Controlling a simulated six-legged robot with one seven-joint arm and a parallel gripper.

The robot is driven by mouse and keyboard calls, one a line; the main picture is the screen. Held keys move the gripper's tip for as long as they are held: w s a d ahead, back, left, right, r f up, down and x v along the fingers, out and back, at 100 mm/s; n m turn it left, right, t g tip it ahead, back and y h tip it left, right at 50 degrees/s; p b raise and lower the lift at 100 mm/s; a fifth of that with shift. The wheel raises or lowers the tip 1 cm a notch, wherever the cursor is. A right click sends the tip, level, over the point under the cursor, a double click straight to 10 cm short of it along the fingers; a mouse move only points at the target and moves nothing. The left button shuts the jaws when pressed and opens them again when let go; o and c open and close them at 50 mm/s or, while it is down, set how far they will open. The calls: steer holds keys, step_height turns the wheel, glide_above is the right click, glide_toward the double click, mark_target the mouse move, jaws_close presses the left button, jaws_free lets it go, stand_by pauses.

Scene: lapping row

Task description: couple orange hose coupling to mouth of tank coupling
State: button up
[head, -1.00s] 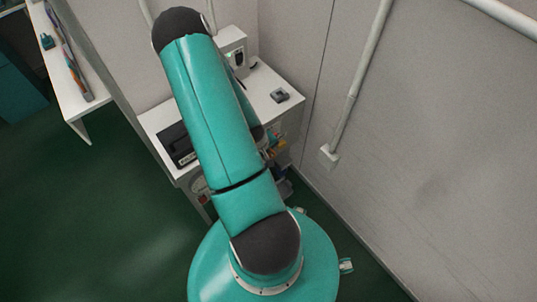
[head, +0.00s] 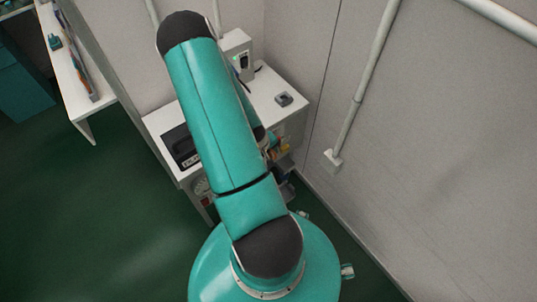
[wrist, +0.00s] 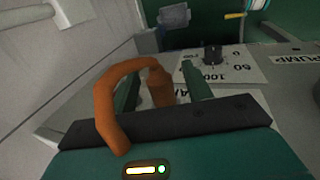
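In the wrist view the orange hose coupling (wrist: 161,88) stands between the two green fingers of my gripper (wrist: 162,72), with the orange hose (wrist: 106,97) looping up and left, then down across the teal gripper body. Strips of pale panel show between the coupling and each finger, so the fingers look apart and not closed on it. The coupling's lower end is hidden behind the dark palm bar. I cannot make out the tank coupling or its mouth in either view. In the head view my arm hides the gripper.
A knob (wrist: 213,55) on a numbered dial plate and a PUMP label (wrist: 298,60) lie ahead. The white bench (head: 262,95) holds a black box (head: 181,146), a small grey item (head: 284,99) and a grey device (head: 237,55). A wall with a pipe (head: 362,85) bounds the right.

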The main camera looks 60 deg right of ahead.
steer(key=v, duration=1.3)
steer(key=shift+w+r, duration=0.15)
steer(key=shift+r, duration=0.2)
steer(key=shift+a, duration=0.1)
steer(key=w+a+r+n+t+y, duration=0.1)
steer(key=w+a+r+t, duration=0.1)
steer(key=w+a+r, duration=0.6)
steer(key=w+a+r+n+t, duration=0.1)
steer(key=w+a+r+t, duration=0.1)
steer(key=w+a+r, duration=0.6)
steer(key=s+a+r+n+t+y, duration=0.1)
steer(key=s+a+r, duration=0.3)
steer(key=a+r, duration=0.5)
steer(key=s+a+r+n+t+y, duration=0.1)
steer(key=s+a+r+n+t, duration=0.1)
steer(key=s+a+r, duration=0.3)
steer(key=a+r, duration=0.4)
steer(key=r, duration=0.1)
steer(key=shift+s, duration=0.35)
steer(key=shift+d+r, duration=0.1)
steer(key=c, duration=0.3)
